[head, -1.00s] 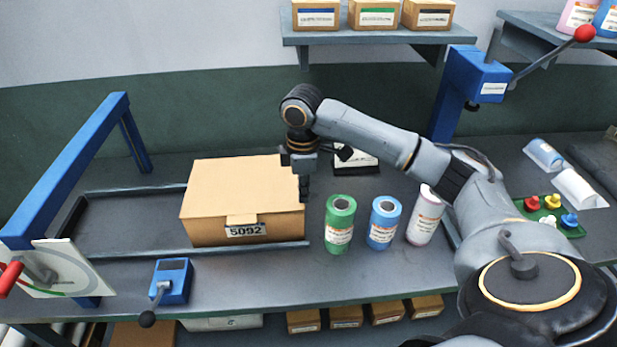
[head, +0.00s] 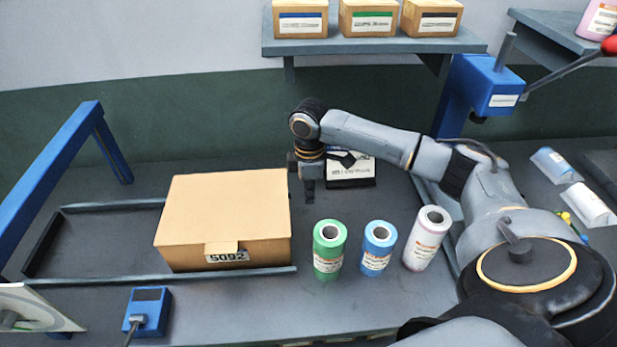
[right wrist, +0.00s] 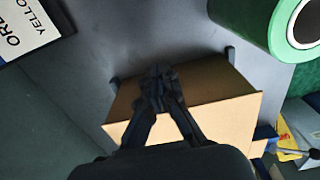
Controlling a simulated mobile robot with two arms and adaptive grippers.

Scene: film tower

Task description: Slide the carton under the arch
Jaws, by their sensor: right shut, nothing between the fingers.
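The tan carton (head: 225,205), labelled 5092, lies flat between the low rails of a dark track (head: 110,203). The blue arch (head: 50,180) stands at the track's left end, with a stretch of bare track between it and the carton. My right gripper (head: 309,198) is shut and empty, pointing down just right of the carton's right end. In the right wrist view the shut fingers (right wrist: 157,78) overlap the carton (right wrist: 205,105); I cannot tell whether they touch it. My left gripper is not in view.
Green (head: 329,250), blue (head: 378,248) and white (head: 427,238) rolls stand right of the carton, near the gripper. A white-labelled dark box (head: 350,172) sits behind the gripper. A blue switch box (head: 148,310) stands before the track. A shelf (head: 370,45) hangs above.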

